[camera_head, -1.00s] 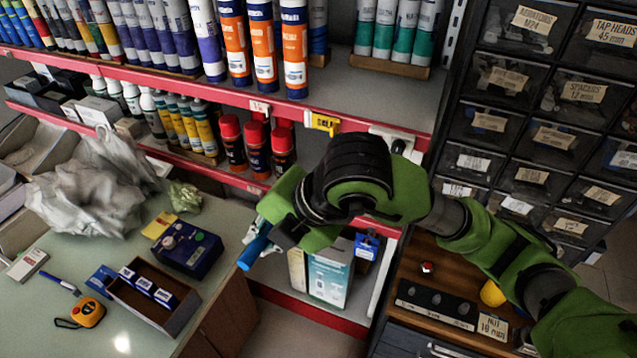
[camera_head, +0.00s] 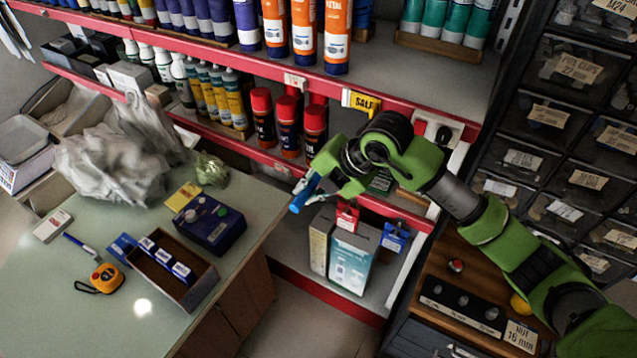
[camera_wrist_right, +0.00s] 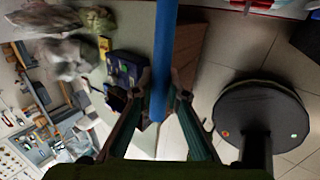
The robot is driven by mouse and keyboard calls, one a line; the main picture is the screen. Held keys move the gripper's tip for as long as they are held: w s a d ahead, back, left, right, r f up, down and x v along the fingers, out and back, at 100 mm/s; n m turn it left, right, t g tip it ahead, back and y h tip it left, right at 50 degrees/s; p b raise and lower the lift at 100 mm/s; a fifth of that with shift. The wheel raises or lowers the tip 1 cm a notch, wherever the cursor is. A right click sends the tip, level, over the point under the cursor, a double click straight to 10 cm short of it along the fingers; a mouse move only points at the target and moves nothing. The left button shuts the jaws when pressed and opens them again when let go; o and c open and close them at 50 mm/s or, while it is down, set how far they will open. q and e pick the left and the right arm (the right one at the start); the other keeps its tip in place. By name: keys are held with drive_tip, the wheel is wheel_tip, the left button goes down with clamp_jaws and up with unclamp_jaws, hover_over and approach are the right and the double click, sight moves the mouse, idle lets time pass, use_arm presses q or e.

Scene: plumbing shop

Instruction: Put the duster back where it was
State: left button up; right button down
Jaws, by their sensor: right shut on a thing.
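The duster shows only as a blue rod-like handle (camera_head: 304,192) in the head view; I cannot make out its dusting end. My right gripper (camera_head: 318,184) is shut on this handle, in front of the lower shelves and to the right of the counter. In the right wrist view the blue handle (camera_wrist_right: 164,60) runs from the top edge down between the two fingers of the right gripper (camera_wrist_right: 160,100). My left gripper is not in view.
Red-edged shelves (camera_head: 390,108) with tubes and red-capped cans (camera_head: 289,125) stand behind the gripper. Boxes (camera_head: 352,258) stand on the bottom shelf. A glass-topped counter (camera_head: 60,315) is at left, small-parts drawers (camera_head: 560,115) at right. Floor shows between counter and shelves.

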sight(317, 179)
drive_tip(key=w+d, duration=0.1)
drive_tip(key=w, duration=0.1)
drive_tip(key=shift+w+d+r, duration=0.1)
drive_tip(key=shift+w+d, duration=0.25)
drive_tip(key=shift+d, duration=0.05)
drive_tip(key=f, duration=0.1)
drive_tip(key=f+p, duration=0.1)
drive_tip(key=f, duration=0.1)
drive_tip(key=shift+w+d+f, duration=0.25)
drive_tip(key=shift+w+f, duration=0.05)
drive_tip(key=shift+w, duration=0.05)
drive_tip(key=shift+f, duration=0.1)
drive_tip(key=c, duration=2)
unclamp_jaws()
